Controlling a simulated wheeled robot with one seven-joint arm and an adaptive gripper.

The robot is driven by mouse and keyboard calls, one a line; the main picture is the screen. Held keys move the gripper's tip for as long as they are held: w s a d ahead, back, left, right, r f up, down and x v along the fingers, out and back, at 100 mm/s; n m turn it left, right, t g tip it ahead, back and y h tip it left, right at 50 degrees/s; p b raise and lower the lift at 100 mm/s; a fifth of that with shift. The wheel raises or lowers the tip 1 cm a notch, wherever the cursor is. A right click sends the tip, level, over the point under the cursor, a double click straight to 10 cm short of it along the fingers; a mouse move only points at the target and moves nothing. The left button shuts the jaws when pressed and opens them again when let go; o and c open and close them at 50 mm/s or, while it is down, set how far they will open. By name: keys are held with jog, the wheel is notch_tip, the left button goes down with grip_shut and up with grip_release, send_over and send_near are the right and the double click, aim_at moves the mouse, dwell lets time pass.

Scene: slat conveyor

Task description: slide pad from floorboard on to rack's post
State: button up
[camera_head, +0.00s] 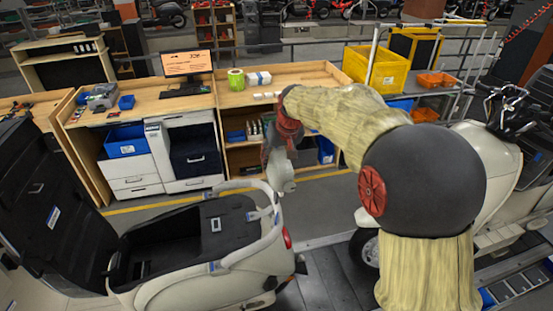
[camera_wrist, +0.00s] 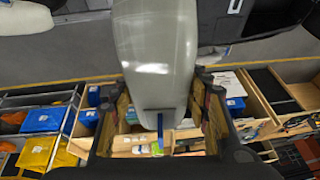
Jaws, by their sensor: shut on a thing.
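My gripper (camera_head: 280,160) hangs over the rear end of the pale scooter (camera_head: 215,270) in the head view. It is shut on a smooth grey-green pad (camera_wrist: 155,45), which lies lengthwise between the two fingers in the wrist view. The pad's pale lower part (camera_head: 283,182) shows below the gripper in the head view. A silvery rack rail (camera_head: 262,222) curves round the scooter's rear, just below and left of the pad. I cannot tell whether the pad touches it. The rack's post and the floorboard cannot be made out clearly.
A large black panel (camera_head: 45,215) stands open at the left. Wooden benches (camera_head: 190,103) with a monitor (camera_head: 187,64) run along the back. A yellow crate (camera_head: 377,68) stands on a cart at the back right. Another scooter (camera_head: 490,165) stands at the right.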

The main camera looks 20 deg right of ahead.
jog(key=shift+f, duration=0.25)
jog(key=shift+f+b, duration=0.35)
jog(key=shift+b, duration=0.05)
jog(key=shift+a+f+b, duration=0.15)
jog(key=shift+f+b, duration=0.65)
jog(key=shift+f, duration=0.35)
jog(key=shift+a+f+b, duration=0.1)
jog(key=shift+f+b, duration=0.7)
jog(key=shift+f, duration=0.3)
jog(key=o, duration=1.5)
